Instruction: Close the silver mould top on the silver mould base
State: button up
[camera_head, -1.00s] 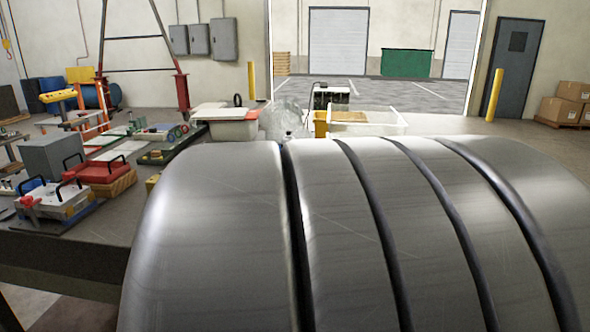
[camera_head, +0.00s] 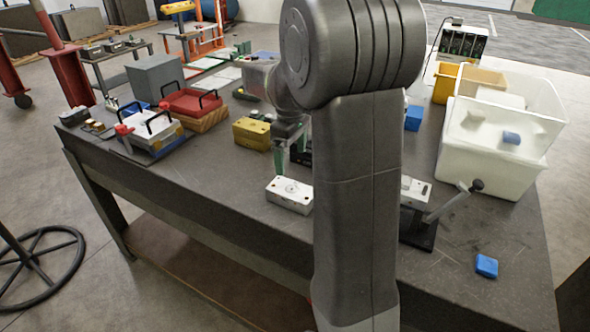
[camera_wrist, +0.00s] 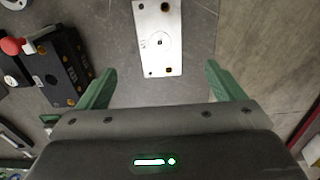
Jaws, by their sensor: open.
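A silver mould block (camera_head: 290,193) with a round mark in its middle and holes near its corners lies flat on the table, left of my arm. A silver block, apparently the same one, shows in the wrist view (camera_wrist: 158,40), ahead of and between my fingers. A second silver piece (camera_head: 416,187) sits by a black stand with a lever, partly hidden by my arm. I cannot tell which is top or base. My gripper (camera_head: 281,168) has green fingers and is above and behind the left block. In the wrist view my gripper (camera_wrist: 160,75) is open and empty.
A yellow block (camera_head: 252,134) stands behind left. A dark block (camera_wrist: 62,72) lies left in the wrist view. A white bin (camera_head: 490,160) and a blue block (camera_head: 487,266) are at right. The table's front left is clear.

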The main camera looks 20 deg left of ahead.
aim_at(292, 189)
notch_tip(292, 189, down, 12)
jog(key=shift+f, duration=0.2)
dwell(0.4)
jog(key=shift+r, duration=0.1)
jog(key=c, duration=1.7)
jog(key=shift+r+p, duration=1.4)
jog(key=shift+r, duration=0.1)
jog(key=shift+w+r, duration=0.1)
